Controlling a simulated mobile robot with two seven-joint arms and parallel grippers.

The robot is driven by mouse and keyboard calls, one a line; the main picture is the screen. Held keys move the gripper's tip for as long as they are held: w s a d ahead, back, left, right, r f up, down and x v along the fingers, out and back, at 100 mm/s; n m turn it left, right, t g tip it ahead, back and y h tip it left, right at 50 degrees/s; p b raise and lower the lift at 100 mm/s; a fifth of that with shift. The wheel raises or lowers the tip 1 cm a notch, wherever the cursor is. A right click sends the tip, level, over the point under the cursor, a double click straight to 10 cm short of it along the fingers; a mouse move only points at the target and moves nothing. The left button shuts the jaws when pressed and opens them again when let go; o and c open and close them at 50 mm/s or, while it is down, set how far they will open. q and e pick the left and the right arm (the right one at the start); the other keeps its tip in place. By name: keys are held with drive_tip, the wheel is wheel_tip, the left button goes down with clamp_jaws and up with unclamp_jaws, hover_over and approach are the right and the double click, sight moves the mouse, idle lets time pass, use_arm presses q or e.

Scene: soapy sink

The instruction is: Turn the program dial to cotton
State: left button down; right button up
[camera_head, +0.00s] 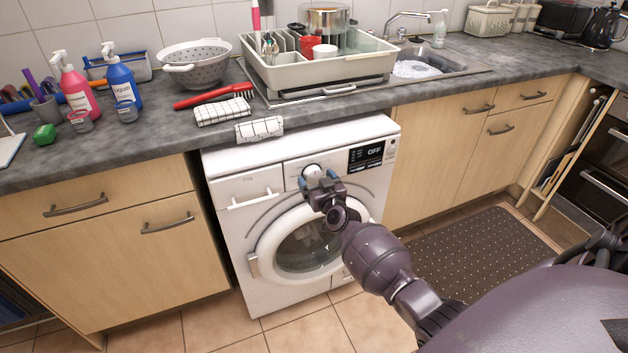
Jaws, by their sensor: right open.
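The white washing machine (226,166) stands under the grey worktop. Its round white program dial (312,171) is on the upper front panel, left of a black display (367,154) that reads OFF. My right gripper (318,179) is right in front of the dial, its two blue-tipped fingers open, one toward each side of it. The gripper hides the lower part of the dial, and I cannot tell whether the fingers touch it. Any program marks around the dial are too small to read. My left gripper is not in view.
The machine's round door (268,244) is shut below the panel, partly behind my right arm. Wooden cupboards (115,268) flank the machine. A dark mat (482,250) lies on the tiled floor at right.

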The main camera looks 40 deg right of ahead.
drive_tip(key=shift+w+d, duration=0.1)
drive_tip(key=shift+w, duration=0.25)
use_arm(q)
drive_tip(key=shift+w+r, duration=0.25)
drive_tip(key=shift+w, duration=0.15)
use_arm(e)
drive_tip(key=c, duration=0.9)
drive_tip(key=shift+m, duration=0.3)
drive_tip(key=m, duration=0.6)
drive_tip(key=shift+m, duration=1.4)
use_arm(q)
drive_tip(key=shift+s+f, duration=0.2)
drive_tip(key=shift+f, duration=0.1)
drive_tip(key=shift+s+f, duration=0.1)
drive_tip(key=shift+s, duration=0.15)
use_arm(e)
drive_tip(key=shift+m, duration=0.4)
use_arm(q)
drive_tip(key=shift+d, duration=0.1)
